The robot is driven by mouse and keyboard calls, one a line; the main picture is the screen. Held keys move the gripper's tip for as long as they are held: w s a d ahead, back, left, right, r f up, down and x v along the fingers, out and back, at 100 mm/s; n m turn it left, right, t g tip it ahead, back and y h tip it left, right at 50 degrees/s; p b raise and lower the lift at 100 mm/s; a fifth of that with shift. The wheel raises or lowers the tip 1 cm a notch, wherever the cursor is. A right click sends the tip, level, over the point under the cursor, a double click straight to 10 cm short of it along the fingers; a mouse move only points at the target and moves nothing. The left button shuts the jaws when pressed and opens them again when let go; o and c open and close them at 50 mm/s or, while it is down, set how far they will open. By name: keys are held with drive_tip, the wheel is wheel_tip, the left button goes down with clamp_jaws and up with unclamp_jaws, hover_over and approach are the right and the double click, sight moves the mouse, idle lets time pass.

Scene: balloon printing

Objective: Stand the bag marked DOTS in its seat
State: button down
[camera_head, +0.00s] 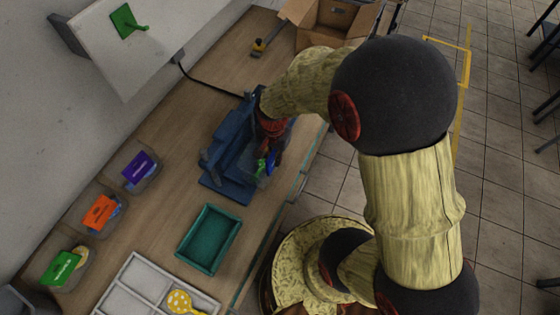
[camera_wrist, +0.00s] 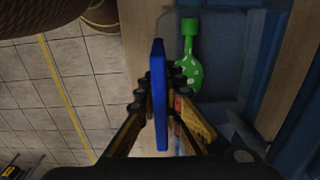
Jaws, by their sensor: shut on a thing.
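My gripper (camera_head: 270,155) is low over a dark blue stand (camera_head: 212,170) on the bench. In the wrist view my gripper (camera_wrist: 160,98) is shut on an upright blue tab (camera_wrist: 158,65). The tab appears to belong to a clear bag (camera_wrist: 178,20). A green balloon with white dots (camera_wrist: 189,62) shows right beside the tab; it is a small green patch in the head view (camera_head: 271,162). No marking is readable on the tab. My fingers hide part of the bag, and I cannot tell whether its base touches the stand.
Clear holders with purple (camera_head: 138,166), orange (camera_head: 99,212) and green (camera_head: 62,267) labels line the left side. A teal tray (camera_head: 184,252) and a white divided tray (camera_head: 128,268) with a yellow dotted balloon (camera_head: 180,302) are nearer. A cardboard box (camera_head: 312,38) is at the back.

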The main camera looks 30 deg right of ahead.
drive_tip(key=shift+w+a+f+b, duration=0.1)
drive_tip(key=shift+w+a+b, duration=0.1)
drive_tip(key=shift+w+a, duration=0.55)
drive_tip(key=shift+w+a+f+b, duration=0.2)
drive_tip(key=shift+w+a, duration=0.3)
drive_tip(key=shift+w, duration=0.45)
drive_tip(key=shift+w+a+f+b, duration=0.1)
drive_tip(key=shift+w+a+b, duration=0.1)
drive_tip(key=shift+w+a, duration=0.55)
drive_tip(key=shift+w+d, duration=0.1)
drive_tip(key=c, duration=1.8)
unclamp_jaws()
drive_tip(key=shift+c, duration=0.2)
drive_tip(key=shift+r, duration=0.1)
drive_tip(key=shift+s+d+r+p, duration=0.3)
drive_tip(key=shift+s+r+p, duration=0.1)
drive_tip(key=shift+r+p, duration=0.65)
drive_tip(key=shift+s+d+r+p, duration=0.4)
drive_tip(key=shift+r+p, duration=0.35)
drive_tip(key=shift+r, duration=0.5)
drive_tip(key=shift+s+d+r+p, duration=0.2)
drive_tip(key=shift+s+r+p, duration=0.25)
drive_tip(key=shift+r+p, duration=0.6)
drive_tip(key=shift+r, duration=0.15)
